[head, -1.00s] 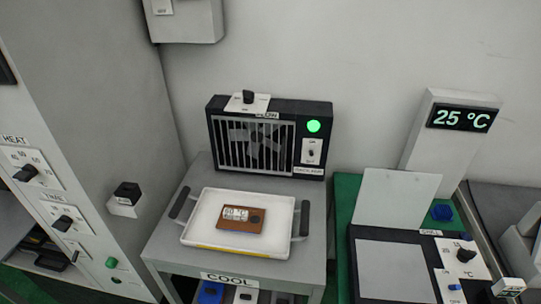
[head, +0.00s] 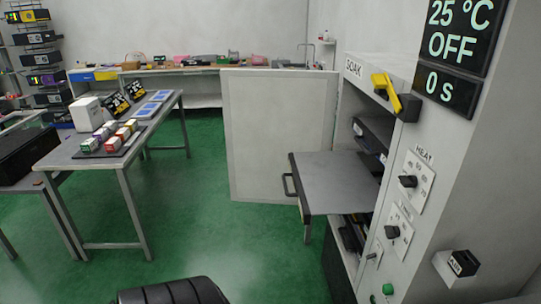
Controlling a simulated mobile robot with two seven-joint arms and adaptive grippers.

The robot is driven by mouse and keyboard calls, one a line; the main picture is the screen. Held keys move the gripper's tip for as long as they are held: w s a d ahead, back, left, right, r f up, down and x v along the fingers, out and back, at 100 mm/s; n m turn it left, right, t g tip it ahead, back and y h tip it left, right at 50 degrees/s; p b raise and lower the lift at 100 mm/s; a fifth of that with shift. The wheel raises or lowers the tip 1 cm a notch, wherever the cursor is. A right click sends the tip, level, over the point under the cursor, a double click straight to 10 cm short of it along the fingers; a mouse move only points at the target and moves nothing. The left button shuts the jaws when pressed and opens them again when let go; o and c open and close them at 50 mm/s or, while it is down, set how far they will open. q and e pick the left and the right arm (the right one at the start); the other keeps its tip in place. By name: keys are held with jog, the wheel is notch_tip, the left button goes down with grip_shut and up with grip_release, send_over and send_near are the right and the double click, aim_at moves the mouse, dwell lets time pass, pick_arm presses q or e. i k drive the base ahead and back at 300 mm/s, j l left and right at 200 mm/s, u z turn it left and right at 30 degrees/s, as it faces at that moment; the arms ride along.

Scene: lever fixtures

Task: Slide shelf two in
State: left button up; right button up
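A grey shelf (head: 335,180) sticks out to the left from the open front of the cabinet labelled SOAK (head: 354,68). It is level, and its flat top looks bare. A dark bar handle (head: 288,188) is on its outer left edge. The shelf's inner end is inside the cabinet. Dark shelf parts (head: 372,140) show above it and more dark items (head: 350,235) below it. I see no number on the shelf. Neither of my grippers is in view.
The pale cabinet door (head: 275,130) stands wide open behind the shelf. A yellow handle (head: 388,92) is on the cabinet, whose display reads 25 °C, OFF, 0 s. A table (head: 135,150) with boxes stands at left. Green floor (head: 195,225) lies clear between table and shelf.

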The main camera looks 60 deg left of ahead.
aim_at(334, 183)
jog(key=u, duration=1.75)
jog(key=i+j+z, duration=0.15)
jog(key=i, duration=0.15)
jog(key=i+j+z, duration=0.2)
jog(key=i, duration=0.1)
